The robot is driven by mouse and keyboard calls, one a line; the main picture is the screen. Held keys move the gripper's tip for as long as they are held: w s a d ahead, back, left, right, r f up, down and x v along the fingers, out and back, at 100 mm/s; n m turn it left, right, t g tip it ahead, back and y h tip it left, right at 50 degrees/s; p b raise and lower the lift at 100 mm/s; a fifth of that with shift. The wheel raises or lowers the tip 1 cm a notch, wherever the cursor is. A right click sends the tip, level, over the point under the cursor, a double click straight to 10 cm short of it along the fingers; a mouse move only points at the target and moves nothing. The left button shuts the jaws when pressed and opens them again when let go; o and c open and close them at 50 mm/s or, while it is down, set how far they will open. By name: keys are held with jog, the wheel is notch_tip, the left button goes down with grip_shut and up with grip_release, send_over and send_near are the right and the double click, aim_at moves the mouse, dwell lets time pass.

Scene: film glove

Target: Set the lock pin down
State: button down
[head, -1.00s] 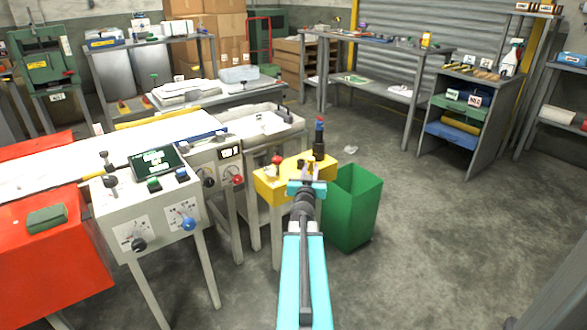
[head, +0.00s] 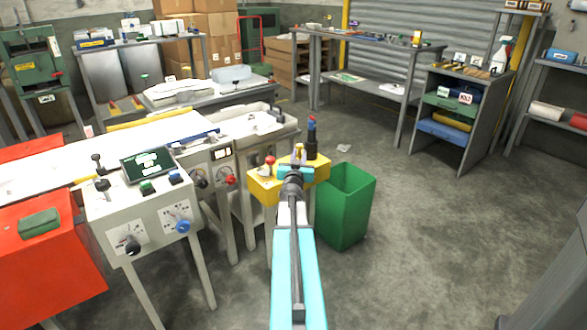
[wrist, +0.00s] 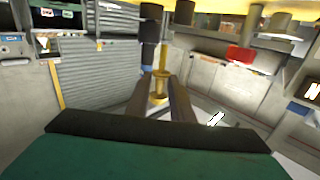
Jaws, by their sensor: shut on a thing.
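The lock pin is a slim gold-brass pin (wrist: 162,62) with a wider collar, seen between the fingers of my gripper (wrist: 162,98) in the wrist view. My gripper is shut on it. In the head view my gripper (head: 297,168) is over the yellow stand (head: 263,187), and the pin's brass end (head: 299,151) shows just beyond it. Whether the pin touches the stand cannot be told. A dark post with a blue and red top (head: 312,138) stands just right of the pin; it also shows in the wrist view (wrist: 148,35).
A red-topped knob (head: 269,162) is on the stand's left part. A green bin (head: 345,208) stands right against the stand. The grey machine with dials (head: 150,205) is to the left. Open floor (head: 430,230) lies to the right.

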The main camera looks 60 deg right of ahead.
jog(key=w+d+r, duration=0.3)
jog(key=w+d, duration=0.3)
jog(key=shift+w+r+p, duration=0.2)
jog(key=shift+p, duration=0.25)
jog(key=shift+d+f+b, duration=0.1)
jog(key=shift+f+b, duration=2.05)
jog(key=shift+f, duration=1.05)
jog(key=shift+f, duration=0.1)
jog(key=shift+f+b, duration=1.2)
jog(key=shift+f, duration=0.55)
jog(key=shift+f, duration=0.15)
jog(key=c, duration=1.6)
grip_release()
jog(key=shift+o, duration=0.2)
jog(key=shift+r, duration=0.2)
